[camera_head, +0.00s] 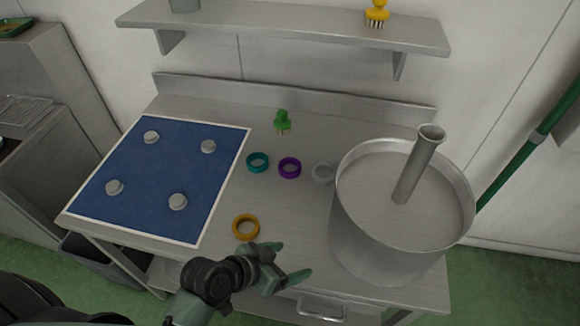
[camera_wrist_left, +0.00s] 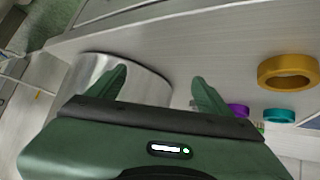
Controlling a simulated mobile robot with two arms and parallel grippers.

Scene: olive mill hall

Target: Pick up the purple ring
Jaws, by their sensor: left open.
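The purple ring (camera_head: 290,160) lies flat on the metal table, between a teal ring (camera_head: 257,156) and a pale grey ring (camera_head: 322,166). In the left wrist view the purple ring (camera_wrist_left: 238,110) is partly hidden behind my gripper's finger and body. My left gripper (camera_head: 290,261) is open and empty by the table's front edge, well in front of the purple ring. Both its fingers (camera_wrist_left: 160,77) show apart in the wrist view. My right gripper is not in view.
An orange ring (camera_head: 246,219) lies just beyond my left gripper. A large metal pot (camera_head: 380,240) with an upright tube (camera_head: 418,165) stands at right. A blue board (camera_head: 160,180) with several grey knobs is at left. A green brush (camera_head: 282,123) stands behind the rings. A shelf (camera_head: 290,27) hangs above.

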